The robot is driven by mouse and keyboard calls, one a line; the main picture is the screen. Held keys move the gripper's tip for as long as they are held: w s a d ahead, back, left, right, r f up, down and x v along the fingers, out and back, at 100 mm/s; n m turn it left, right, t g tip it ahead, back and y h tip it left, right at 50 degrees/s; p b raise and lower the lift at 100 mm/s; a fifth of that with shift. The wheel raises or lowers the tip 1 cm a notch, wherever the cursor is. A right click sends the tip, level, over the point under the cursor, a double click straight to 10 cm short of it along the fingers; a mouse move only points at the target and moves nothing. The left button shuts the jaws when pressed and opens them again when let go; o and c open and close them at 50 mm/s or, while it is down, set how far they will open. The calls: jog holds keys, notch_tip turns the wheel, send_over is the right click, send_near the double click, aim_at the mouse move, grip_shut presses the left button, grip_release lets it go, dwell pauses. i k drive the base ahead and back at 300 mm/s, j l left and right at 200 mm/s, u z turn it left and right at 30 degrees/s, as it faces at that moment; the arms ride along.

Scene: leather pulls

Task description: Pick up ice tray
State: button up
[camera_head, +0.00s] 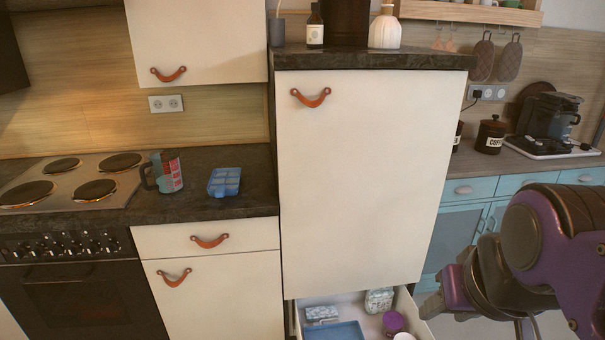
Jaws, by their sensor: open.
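The blue ice tray (224,182) lies on the dark countertop (245,205), right of the stove and close to the side of the tall cream cabinet. Its compartments face up. My gripper (437,303) is at the lower right, in front of the tall cabinet and far from the tray. It is open, and its fingertips are small and partly hidden by my wrist. I see nothing held in it.
The tall cabinet (360,180) rises right of the tray. Below it an open drawer (360,310) with several items sticks out. Wall cabinet (197,45) hangs above the counter.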

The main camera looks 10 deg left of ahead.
aim_at(223, 182)
jog(key=k+j, duration=0.1)
jog(key=j, duration=0.3)
jog(key=k+j, duration=0.1)
jog(key=j, duration=0.3)
jog(key=j+z, duration=0.1)
jog(key=j, duration=0.75)
jog(key=i+j, duration=0.1)
jog(key=j, duration=0.3)
jog(key=i+j, duration=0.1)
jog(key=j, duration=0.3)
jog(key=z, duration=0.05)
